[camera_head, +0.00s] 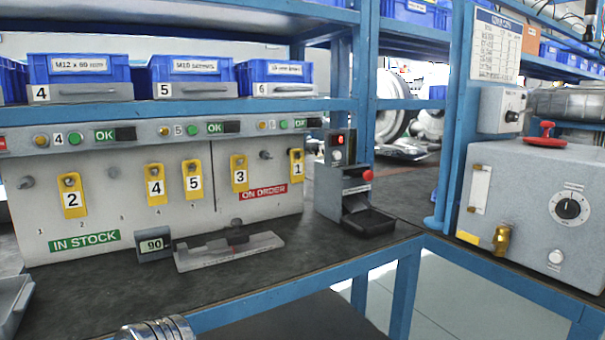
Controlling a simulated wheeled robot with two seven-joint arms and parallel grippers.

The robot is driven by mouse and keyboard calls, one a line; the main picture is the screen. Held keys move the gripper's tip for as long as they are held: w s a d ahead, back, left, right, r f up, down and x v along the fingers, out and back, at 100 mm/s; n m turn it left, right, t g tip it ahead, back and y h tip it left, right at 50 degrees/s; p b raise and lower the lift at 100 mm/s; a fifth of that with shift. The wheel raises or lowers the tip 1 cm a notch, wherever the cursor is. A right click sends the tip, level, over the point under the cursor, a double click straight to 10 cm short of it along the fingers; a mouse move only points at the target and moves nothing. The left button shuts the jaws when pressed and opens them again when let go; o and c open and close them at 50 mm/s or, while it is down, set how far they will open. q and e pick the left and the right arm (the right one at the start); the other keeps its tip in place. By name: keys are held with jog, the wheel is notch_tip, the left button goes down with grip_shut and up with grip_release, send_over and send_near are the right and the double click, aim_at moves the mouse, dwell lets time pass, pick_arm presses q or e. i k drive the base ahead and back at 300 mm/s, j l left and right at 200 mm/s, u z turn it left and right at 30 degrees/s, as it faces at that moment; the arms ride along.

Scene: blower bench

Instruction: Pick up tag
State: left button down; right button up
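Several yellow numbered tags hang on a grey pegboard panel. Tag 2 (72,196), tag 4 (156,186) and tag 5 (193,180) hang on the left part, above the green IN STOCK label (85,242). Tag 3 (239,174) and tag 1 (296,167) hang on the right part, by the red ON ORDER label (263,192). Bare pegs show at the far left (25,183), between tags 2 and 4 (112,172), and between tags 3 and 1 (266,154). Neither gripper can be made out.
A small 90 display (154,245) and a flat grey metal fixture (229,251) stand before the panel. A black-and-grey device (345,185) stands to its right. Blue bins (80,72) line the shelf above. A grey tray edge (12,300) is at left; the front dark bench top is clear.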

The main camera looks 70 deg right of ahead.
aim_at(239, 174)
jog(key=z, duration=1.85)
